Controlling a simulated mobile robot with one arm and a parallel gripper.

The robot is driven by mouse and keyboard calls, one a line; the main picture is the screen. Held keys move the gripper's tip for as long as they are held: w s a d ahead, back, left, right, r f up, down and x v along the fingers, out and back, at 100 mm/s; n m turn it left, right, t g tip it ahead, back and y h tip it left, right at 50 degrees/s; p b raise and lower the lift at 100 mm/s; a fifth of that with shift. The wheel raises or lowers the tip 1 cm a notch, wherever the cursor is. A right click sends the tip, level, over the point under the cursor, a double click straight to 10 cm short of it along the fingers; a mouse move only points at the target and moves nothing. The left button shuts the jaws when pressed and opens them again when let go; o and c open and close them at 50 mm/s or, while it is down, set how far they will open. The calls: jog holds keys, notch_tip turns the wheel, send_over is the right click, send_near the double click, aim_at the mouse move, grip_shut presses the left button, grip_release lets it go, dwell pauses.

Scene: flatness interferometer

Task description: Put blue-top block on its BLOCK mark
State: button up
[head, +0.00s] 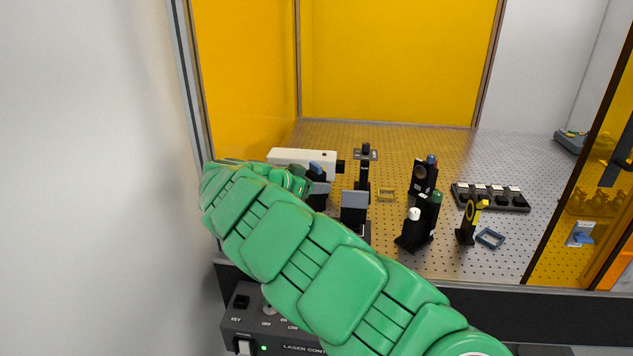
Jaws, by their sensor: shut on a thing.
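A dark block with a blue top (317,170) is at the end of my green arm, in front of the white laser housing. My gripper (308,182) is small and partly hidden by my own arm; it is shut on this block. The block's lower part is hard to make out, so I cannot tell whether it touches the table. A second blue-topped piece (432,160) stands further right, by a black mount with a round opening. No readable BLOCK mark shows from here.
The white housing (290,157) stands behind my gripper. A grey plate on a black base (354,200), a dark post (363,175), green-, white- and yellow-topped mounts (436,200) stand right. Small tan (386,195) and blue (490,238) frames lie on the perforated table (440,262).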

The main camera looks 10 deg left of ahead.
aim_at(309, 200)
jog(key=shift+f, duration=2.4)
jog(key=shift+f, duration=0.35)
jog(key=o, duration=1.4)
jog(key=shift+c, duration=0.2)
jog(key=shift+r, duration=3.5)
jog(key=shift+d+r, duration=0.1)
